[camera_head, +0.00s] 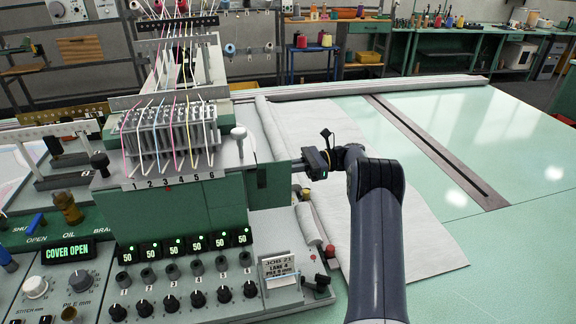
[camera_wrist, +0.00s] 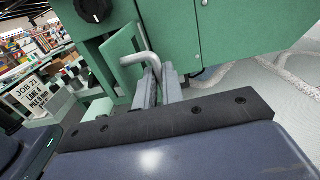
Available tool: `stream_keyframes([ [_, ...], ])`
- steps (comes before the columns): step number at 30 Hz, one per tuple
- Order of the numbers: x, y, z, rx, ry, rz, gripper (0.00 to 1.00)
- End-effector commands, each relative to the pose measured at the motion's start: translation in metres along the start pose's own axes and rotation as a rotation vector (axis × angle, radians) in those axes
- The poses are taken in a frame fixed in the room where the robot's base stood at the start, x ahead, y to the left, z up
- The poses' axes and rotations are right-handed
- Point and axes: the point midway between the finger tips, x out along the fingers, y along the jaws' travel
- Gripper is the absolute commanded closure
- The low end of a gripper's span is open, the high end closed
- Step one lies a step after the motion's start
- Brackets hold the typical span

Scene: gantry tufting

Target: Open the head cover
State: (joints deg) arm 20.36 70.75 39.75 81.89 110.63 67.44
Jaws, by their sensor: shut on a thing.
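The tufting head (camera_head: 170,215) is a green machine block with numbered yarn lanes on top. A green head cover panel (camera_wrist: 118,62) shows in the wrist view, angled away from the larger green housing (camera_wrist: 220,35). A bent grey metal handle (camera_wrist: 140,58) is between my fingers, and my gripper (camera_wrist: 158,85) is shut on it. In the head view my gripper (camera_head: 298,164) is at the right side of the head, and the handle is too small to make out there. The console display (camera_head: 68,252) reads COVER OPEN.
Knobs and lane readouts line the console below the head, with a job card (camera_head: 280,268) at its right end. Grey cloth (camera_head: 340,150) lies on the pale green table (camera_head: 500,240) to the right. A dark slotted rail (camera_head: 440,150) crosses the table.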

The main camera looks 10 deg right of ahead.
Motion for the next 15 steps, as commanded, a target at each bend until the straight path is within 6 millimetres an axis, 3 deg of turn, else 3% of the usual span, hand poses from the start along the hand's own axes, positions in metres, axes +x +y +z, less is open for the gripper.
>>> stream_keyframes([
  [15,0.0016,0.0003,0.0,0.001,-0.001,0.053,1.0],
])
